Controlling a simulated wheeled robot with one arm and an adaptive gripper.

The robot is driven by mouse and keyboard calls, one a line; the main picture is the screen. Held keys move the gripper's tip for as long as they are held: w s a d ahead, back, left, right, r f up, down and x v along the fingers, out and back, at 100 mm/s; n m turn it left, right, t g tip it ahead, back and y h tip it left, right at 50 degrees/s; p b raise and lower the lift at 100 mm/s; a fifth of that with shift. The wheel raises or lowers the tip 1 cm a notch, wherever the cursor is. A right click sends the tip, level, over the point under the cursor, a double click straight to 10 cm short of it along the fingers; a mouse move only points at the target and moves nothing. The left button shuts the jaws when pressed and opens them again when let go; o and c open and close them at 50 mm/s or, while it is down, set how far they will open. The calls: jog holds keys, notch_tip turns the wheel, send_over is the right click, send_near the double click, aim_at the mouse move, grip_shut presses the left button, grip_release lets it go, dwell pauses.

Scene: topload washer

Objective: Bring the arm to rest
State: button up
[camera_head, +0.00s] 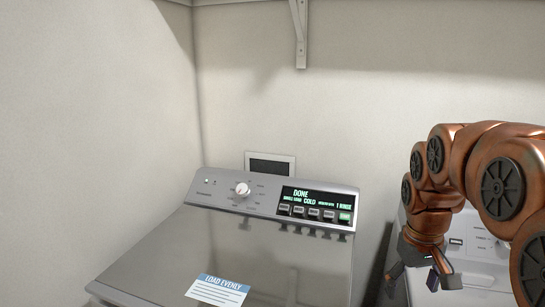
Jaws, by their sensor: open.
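My copper-coloured arm reaches in from the right edge, bent with its wrist pointing down. My gripper (422,284) hangs at the lower right, open, with nothing seen between its fingers. It is in front of a second white appliance, to the right of the topload washer (230,245). The washer's lid is closed, and its display (315,203) reads "DONE". The gripper appears apart from the washer.
The second appliance (480,240) with a control panel stands at the right, partly hidden by my arm. A shelf bracket (300,35) is on the wall above. A label (217,290) lies on the washer lid. The space above the washer is clear.

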jog(key=s+a+f, duration=0.2)
jog(key=s+a, duration=0.1)
jog(key=s, duration=0.4)
jog(key=s+a+f+g, duration=0.1)
jog(key=s+a+f, duration=0.2)
jog(key=s, duration=0.5)
jog(key=s+a+f+g+y, duration=0.1)
jog(key=s+a+f, duration=0.2)
jog(key=s, duration=0.5)
jog(key=shift+a+f+m, duration=0.2)
jog(key=shift+m, duration=0.1)
